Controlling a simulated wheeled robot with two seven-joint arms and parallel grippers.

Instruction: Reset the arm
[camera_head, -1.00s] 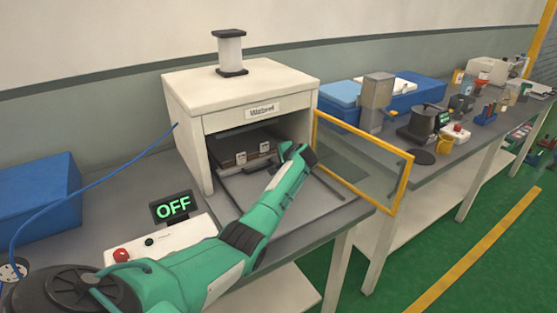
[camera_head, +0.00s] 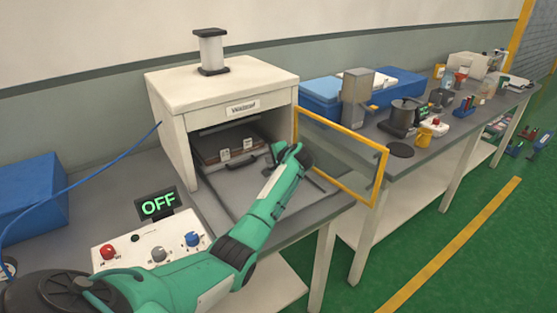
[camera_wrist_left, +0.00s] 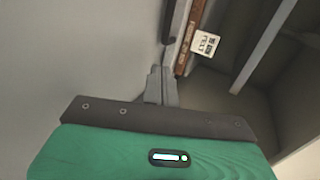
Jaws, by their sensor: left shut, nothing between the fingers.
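My left arm (camera_head: 268,200) comes in from the lower left in the head view. Its left gripper (camera_head: 274,152) is at the front of an open white chamber (camera_head: 270,85). In the left wrist view the gripper's fingers (camera_wrist_left: 157,72) are together with nothing between them. A dark case with a brown edge and white labels (camera_head: 222,150) lies inside the chamber. A case edge and a printed label (camera_wrist_left: 205,42) show beyond the fingertips in the left wrist view. My right gripper is not in view.
The chamber's yellow-framed clear door (camera_head: 352,165) stands open to the right of my arm. A control panel (camera_head: 145,248) with an OFF display (camera_head: 158,205) stands front left. A blue box (camera_head: 30,195) is at far left. Another bench (camera_head: 425,150) with several instruments extends right.

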